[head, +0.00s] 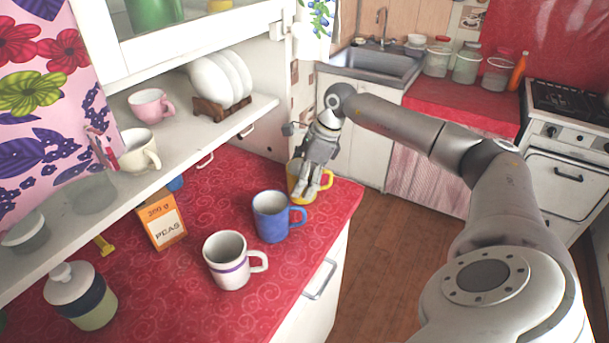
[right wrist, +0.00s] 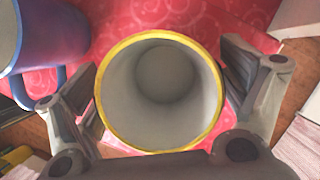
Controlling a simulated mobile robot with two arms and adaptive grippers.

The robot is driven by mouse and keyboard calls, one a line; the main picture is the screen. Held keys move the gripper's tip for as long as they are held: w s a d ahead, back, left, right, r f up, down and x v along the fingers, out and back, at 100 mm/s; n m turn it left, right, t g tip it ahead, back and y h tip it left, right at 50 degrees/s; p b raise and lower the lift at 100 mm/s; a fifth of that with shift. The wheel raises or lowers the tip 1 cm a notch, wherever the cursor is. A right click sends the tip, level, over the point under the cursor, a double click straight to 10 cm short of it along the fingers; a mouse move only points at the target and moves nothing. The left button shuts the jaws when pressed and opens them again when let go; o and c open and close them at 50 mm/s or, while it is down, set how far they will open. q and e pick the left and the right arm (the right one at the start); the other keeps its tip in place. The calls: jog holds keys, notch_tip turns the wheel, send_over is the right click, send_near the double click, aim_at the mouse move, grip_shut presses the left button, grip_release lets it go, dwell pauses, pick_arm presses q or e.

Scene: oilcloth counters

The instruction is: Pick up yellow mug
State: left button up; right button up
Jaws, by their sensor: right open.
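The yellow mug (head: 301,193) stands upright near the far corner of the red counter. My right gripper (head: 308,178) is over it, pointing down, and hides part of it in the head view. In the right wrist view the yellow mug (right wrist: 160,137) shows from above, with a yellow rim and a pale, empty inside. The open fingers of my right gripper (right wrist: 160,105) are on either side of the mug, and small gaps seem to show between fingers and wall. My left gripper is not in view.
A blue mug (head: 271,217) stands close to the yellow one; it also shows in the right wrist view (right wrist: 50,40). A white mug with a purple band (head: 228,262) is nearer.

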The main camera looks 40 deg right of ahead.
jog(key=shift+w+a+f, duration=0.15)
jog(key=shift+w+f, duration=0.05)
jog(key=shift+f, duration=0.45)
jog(key=shift+s, duration=0.1)
jog(key=c, duration=1.2)
jog(key=shift+r, duration=0.15)
jog(key=shift+c, duration=0.2)
